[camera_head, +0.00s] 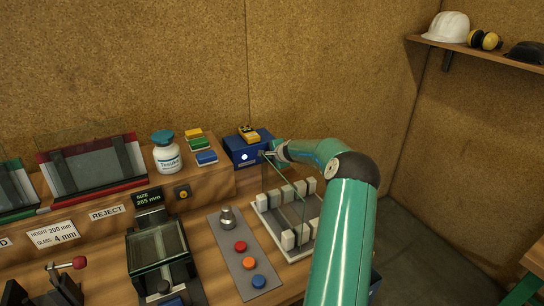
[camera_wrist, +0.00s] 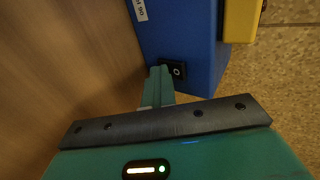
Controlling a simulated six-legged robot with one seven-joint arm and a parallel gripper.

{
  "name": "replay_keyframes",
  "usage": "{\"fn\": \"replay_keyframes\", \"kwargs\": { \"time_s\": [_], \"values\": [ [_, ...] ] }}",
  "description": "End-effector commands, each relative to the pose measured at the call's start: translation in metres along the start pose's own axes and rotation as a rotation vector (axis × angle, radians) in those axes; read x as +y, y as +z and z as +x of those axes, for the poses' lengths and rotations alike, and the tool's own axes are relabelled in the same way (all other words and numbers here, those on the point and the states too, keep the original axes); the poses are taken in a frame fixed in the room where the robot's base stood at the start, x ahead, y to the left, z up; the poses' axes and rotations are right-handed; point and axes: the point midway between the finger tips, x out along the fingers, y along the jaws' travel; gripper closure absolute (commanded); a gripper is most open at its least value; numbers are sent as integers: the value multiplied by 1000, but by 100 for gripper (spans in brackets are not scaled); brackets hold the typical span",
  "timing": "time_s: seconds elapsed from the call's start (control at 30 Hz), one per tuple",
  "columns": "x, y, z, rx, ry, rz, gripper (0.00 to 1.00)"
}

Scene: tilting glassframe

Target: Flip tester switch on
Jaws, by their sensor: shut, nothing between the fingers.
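The tester is a blue box (camera_head: 237,150) at the back of the bench in the head view, with a yellow device (camera_head: 249,134) on top. In the wrist view the blue box (camera_wrist: 185,30) fills the upper middle. Its black rocker switch (camera_wrist: 174,71), marked with a white circle, is low on the face. My gripper (camera_head: 265,154) is at the right side of the box. In the wrist view my gripper (camera_wrist: 160,72) is shut and empty, its tips right beside the switch's left edge. I cannot tell whether they touch it.
A white rack (camera_head: 262,213) with upright glass stands below my forearm. A grey panel (camera_head: 233,258) with several coloured buttons is left of it. A white bottle (camera_head: 167,157) and coloured blocks (camera_head: 205,158) stand left of the box. The cork wall (camera_head: 310,70) is close behind.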

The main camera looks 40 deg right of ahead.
Motion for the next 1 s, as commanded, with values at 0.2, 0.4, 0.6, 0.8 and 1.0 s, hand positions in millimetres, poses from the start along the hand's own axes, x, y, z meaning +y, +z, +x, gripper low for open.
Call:
{"fn": "replay_keyframes", "kwargs": {
  "time_s": [0.2,0.4,0.6,0.8,1.0],
  "values": [
    [4,3,6,0,2,2,100],
    [3,3,6,0,3,2,100],
    [-6,4,0,0,-1,2,100],
    [-14,4,-5,0,-7,3,100],
    [-17,3,-21,0,-11,1,100]
  ]
}}
